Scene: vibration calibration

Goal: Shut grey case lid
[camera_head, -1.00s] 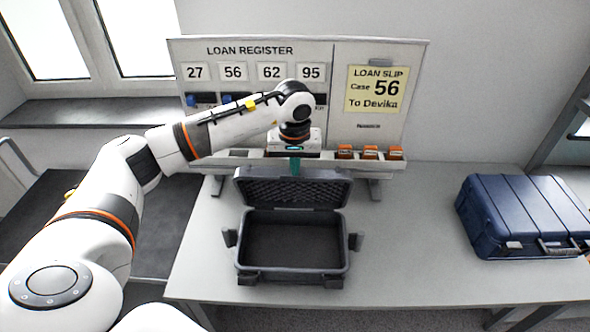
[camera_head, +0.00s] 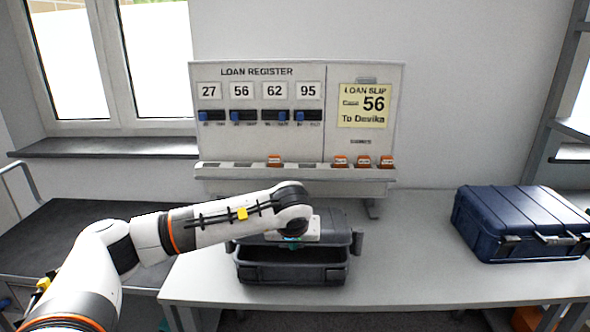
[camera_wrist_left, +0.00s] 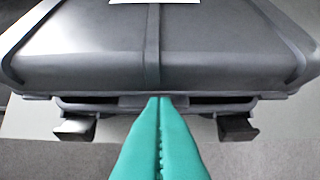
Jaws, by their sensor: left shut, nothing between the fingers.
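The grey case (camera_head: 292,273) stands on the table with its lid (camera_head: 337,227) swung forward and down over the base. A dark gap shows between the lid's front edge and the base, so the lid is partly lowered. My left gripper (camera_head: 292,239) is over the lid, and my wrist hides part of it. In the left wrist view, the teal fingers (camera_wrist_left: 160,100) are shut together and empty at the lid's front edge; I cannot tell whether they touch it. The lid's top (camera_wrist_left: 100,45) and two open latches (camera_wrist_left: 237,127) show there.
A blue case (camera_head: 520,222) lies shut at the table's right. The loan register board (camera_head: 290,130) stands behind, with several orange tags (camera_head: 364,161) on its ledge. The table (camera_head: 410,270) between the two cases is clear.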

